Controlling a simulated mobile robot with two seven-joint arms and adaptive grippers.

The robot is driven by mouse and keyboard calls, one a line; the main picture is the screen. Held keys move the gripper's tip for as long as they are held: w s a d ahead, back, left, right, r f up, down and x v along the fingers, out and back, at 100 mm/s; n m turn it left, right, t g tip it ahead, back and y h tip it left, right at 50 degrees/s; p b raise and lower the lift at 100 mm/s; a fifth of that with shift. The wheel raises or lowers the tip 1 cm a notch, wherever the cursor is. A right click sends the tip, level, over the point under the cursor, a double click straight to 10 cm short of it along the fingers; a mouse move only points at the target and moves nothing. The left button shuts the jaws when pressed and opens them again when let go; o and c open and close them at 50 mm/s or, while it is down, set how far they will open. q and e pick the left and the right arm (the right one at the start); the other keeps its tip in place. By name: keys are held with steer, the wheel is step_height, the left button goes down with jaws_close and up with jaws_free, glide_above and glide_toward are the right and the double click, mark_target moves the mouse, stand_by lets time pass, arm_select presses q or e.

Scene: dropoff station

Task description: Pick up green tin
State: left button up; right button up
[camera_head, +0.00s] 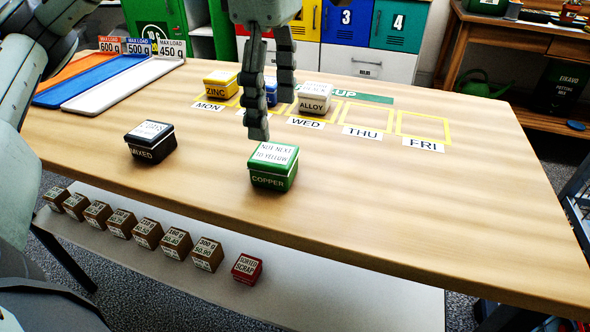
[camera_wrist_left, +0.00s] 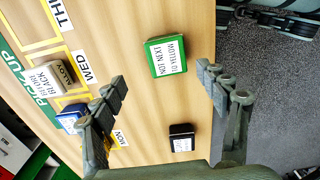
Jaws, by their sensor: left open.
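The green tin (camera_head: 273,168) stands upright on the wooden table, marked COPPER, with a white lid label reading "NOT NEXT TO YELLOW". In the left wrist view, the green tin (camera_wrist_left: 166,56) lies ahead of the fingers, in the gap between them. My left gripper (camera_head: 272,115) hangs above and just behind the tin, fingers pointing down. It is open and empty; in the left wrist view its fingers (camera_wrist_left: 161,78) are spread wide apart. It appears apart from the tin. My right gripper is not in view.
A black MIXED tin (camera_head: 150,140) stands left of the green tin. Yellow ZINC (camera_head: 220,84), blue (camera_wrist_left: 71,118) and white ALLOY (camera_head: 315,98) tins stand in the weekday row behind. Trays (camera_head: 125,84) lie far left. The table's right side is clear.

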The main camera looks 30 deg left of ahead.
mark_target(273, 153)
arm_select(q)
steer(key=shift+s+f, duration=0.3)
steer(key=shift+f, duration=0.1)
steer(key=shift+f+b, duration=0.55)
steer(key=shift+f, duration=0.65)
steer(key=f, duration=0.2)
steer(key=f+b, duration=0.1)
steer(key=f, duration=0.1)
steer(key=shift+s+d+f, duration=0.1)
steer(key=shift+s+d, duration=0.05)
steer(key=shift+s, duration=0.05)
steer(key=shift+f, duration=0.35)
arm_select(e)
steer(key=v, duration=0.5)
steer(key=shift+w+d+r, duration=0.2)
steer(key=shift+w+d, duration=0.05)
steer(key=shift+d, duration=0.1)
arm_select(q)
steer(key=shift+c, duration=0.2)
steer(key=c, duration=1.4)
steer(key=shift+r, duration=0.1)
